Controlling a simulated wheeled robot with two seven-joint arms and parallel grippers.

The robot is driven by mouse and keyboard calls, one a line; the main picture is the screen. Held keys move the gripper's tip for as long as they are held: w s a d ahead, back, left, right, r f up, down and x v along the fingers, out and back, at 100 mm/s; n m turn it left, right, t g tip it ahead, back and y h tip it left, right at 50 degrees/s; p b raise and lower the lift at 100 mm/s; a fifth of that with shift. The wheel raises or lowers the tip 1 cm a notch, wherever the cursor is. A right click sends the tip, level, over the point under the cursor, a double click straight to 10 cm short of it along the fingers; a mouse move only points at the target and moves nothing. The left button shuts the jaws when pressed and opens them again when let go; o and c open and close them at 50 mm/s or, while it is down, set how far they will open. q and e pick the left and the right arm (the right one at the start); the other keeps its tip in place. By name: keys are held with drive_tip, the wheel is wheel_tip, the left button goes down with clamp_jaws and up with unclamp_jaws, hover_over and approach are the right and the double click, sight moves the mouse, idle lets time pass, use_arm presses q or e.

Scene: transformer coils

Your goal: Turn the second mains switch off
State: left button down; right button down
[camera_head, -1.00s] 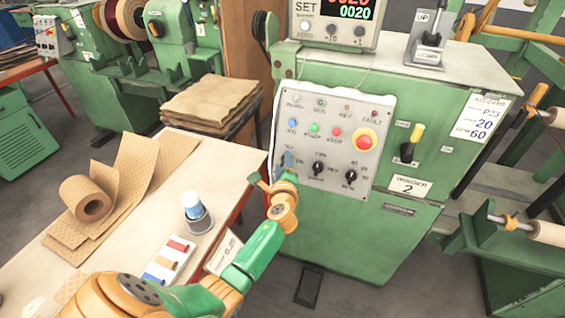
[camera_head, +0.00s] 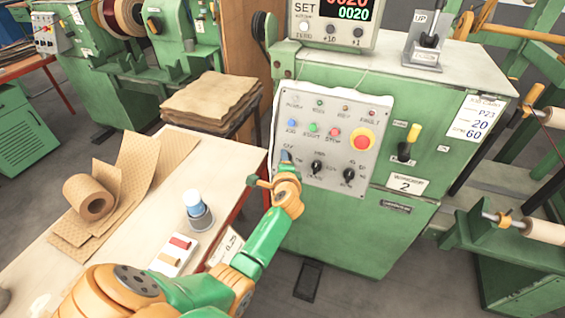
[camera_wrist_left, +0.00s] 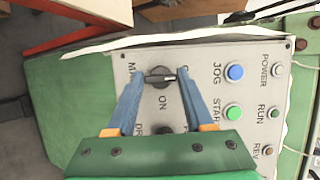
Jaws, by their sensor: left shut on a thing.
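The green machine (camera_head: 440,110) carrying a plate with a "2" (camera_head: 408,185) has a grey control panel (camera_head: 375,115) on its front. In the left wrist view, the dark mains switch knob (camera_wrist_left: 160,77) is at the panel's edge, with a pale mark on its right end and "ON" lettered below it. My left gripper (camera_wrist_left: 161,75) is shut on this knob, one blue finger on each side. In the head view my left gripper (camera_head: 284,158) is at the panel's lower left and hides most of the knob. My right gripper is not in view.
Beside the knob are a blue JOG button (camera_wrist_left: 235,72) and a green START button (camera_wrist_left: 233,112). A red emergency stop (camera_head: 362,139) and two black knobs are also on the panel. A bench (camera_head: 150,250) with a paper roll (camera_head: 88,197) stands at left.

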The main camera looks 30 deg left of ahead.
use_arm(q)
drive_tip(key=shift+c, duration=1.4)
unclamp_jaws()
drive_tip(key=shift+w, duration=0.1)
drive_tip(key=v, duration=0.7)
drive_tip(key=shift+p, duration=0.4)
drive_tip(key=shift+f, duration=0.1)
